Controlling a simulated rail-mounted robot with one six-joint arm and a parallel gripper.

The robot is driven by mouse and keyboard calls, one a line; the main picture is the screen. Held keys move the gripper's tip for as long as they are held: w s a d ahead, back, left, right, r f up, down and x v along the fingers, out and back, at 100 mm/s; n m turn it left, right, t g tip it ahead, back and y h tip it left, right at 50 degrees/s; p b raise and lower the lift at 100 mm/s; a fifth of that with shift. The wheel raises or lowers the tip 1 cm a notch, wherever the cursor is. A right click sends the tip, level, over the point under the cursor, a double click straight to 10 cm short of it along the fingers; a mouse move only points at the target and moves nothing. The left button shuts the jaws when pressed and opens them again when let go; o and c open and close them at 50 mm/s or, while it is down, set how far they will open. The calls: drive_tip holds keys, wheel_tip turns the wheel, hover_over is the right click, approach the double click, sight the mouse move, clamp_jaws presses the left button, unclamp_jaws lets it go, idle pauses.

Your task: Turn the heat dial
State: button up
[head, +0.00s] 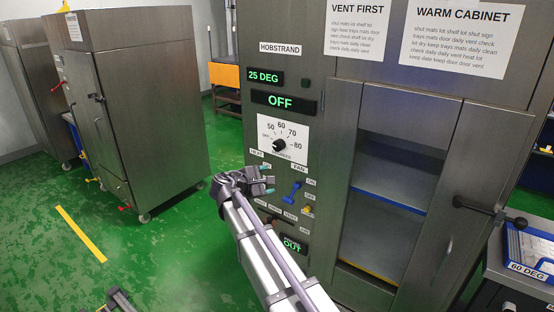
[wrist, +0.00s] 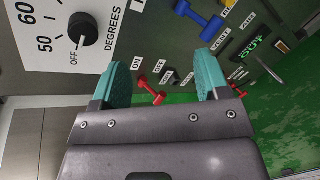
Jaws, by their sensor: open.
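The heat dial (head: 279,145) is a black round knob on a white scale plate marked OFF, 50, 60, 70, 80 and DEGREES. It also shows in the wrist view (wrist: 84,30), upper left, where its white pointer line points toward OFF. My gripper (head: 267,180) is below the dial in front of the panel. Its teal fingers are apart with nothing between them, and the dial lies outside them, left of both in the wrist view (wrist: 166,62). A red switch (wrist: 150,92) with ON and OFF labels shows behind the gap between the fingers.
A blue switch (head: 293,190) sits right of my gripper. Green displays read 25 DEG (head: 264,77) and OFF (head: 279,100). The warm cabinet's shelves (head: 385,185) are exposed, with a black-handled door (head: 470,170) at right. Green floor (head: 150,250) is clear at left.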

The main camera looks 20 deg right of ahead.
sight(276, 146)
drive_tip(key=w+a+r+n+t+h, duration=0.1)
drive_tip(key=w+r+n+t+h, duration=0.1)
drive_tip(key=w+r+n+t, duration=0.5)
drive_tip(key=w+d+g, duration=0.1)
drive_tip(key=d, duration=0.1)
drive_tip(key=w+d+n+g, duration=0.1)
drive_tip(key=w+d, duration=0.1)
drive_tip(key=d, duration=0.1)
drive_tip(key=w+d+f+g, duration=0.1)
drive_tip(key=w+d, duration=0.1)
drive_tip(key=d, duration=0.1)
drive_tip(key=shift+d+f+n, duration=0.1)
drive_tip(key=shift+d+n, duration=0.1)
drive_tip(key=shift+n, duration=0.1)
drive_tip(key=shift+s, duration=0.1)
drive_tip(key=c, duration=0.9)
